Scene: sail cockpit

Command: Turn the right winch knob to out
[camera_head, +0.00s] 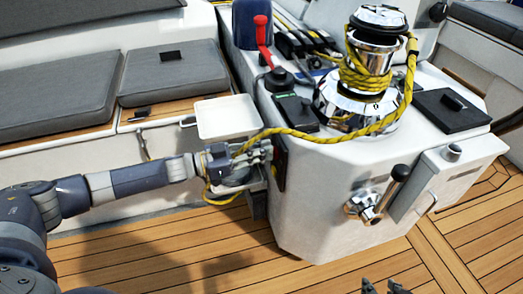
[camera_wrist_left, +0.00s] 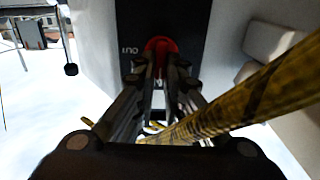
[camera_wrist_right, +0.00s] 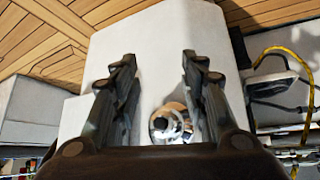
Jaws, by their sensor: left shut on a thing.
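A red knob (camera_wrist_left: 158,46) sits on a black panel (camera_wrist_left: 190,15) in the left wrist view. White lettering to its left seems to read "OUT", turned upside down. My left gripper (camera_wrist_left: 157,68) is shut on the red knob, with one finger on each side. In the head view my left gripper (camera_head: 268,150) reaches the dark panel (camera_head: 280,162) on the near left side of the white winch pedestal (camera_head: 315,205); the knob is hidden there. My right gripper (camera_wrist_right: 160,70) is open in the right wrist view; only its dark tips (camera_head: 385,287) show in the head view.
A chrome winch (camera_head: 358,100) wound with yellow rope (camera_head: 330,137) tops the pedestal. The rope runs down across my left gripper. A white tray (camera_head: 228,117) is just above that wrist. A chrome fitting with a handle (camera_head: 377,198) juts from the pedestal front. Teak floor lies below.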

